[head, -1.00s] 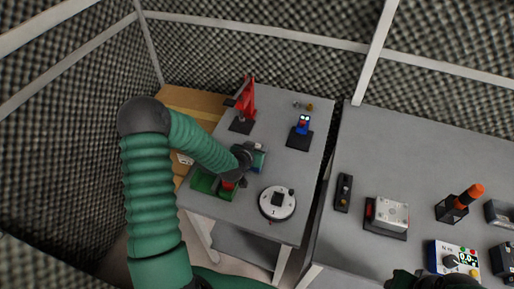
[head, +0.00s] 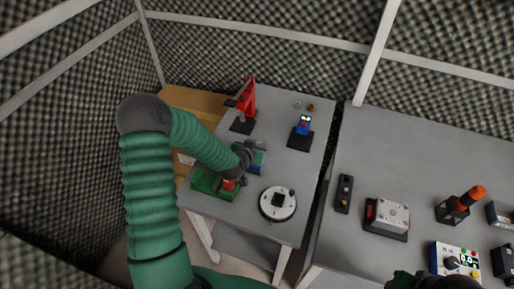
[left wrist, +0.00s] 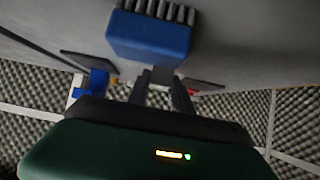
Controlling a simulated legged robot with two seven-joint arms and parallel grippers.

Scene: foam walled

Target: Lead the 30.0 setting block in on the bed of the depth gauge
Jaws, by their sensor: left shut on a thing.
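My left gripper (head: 243,163) is over the left part of the grey table, between a green base (head: 203,184) and a blue block-like thing (head: 259,155). In the left wrist view its fingers (left wrist: 160,92) are shut on a small pale piece (left wrist: 164,79), perhaps the setting block; its label cannot be read. The green base carries a red and white part (head: 229,184), partly hidden by the gripper. I cannot tell for sure whether this is the depth gauge. In the left wrist view a blue block with grey ribs (left wrist: 150,35) is close beyond the fingers.
A second grey table (head: 375,140) to the right, across a narrow gap, holds several devices. Foam walls surround the tables.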

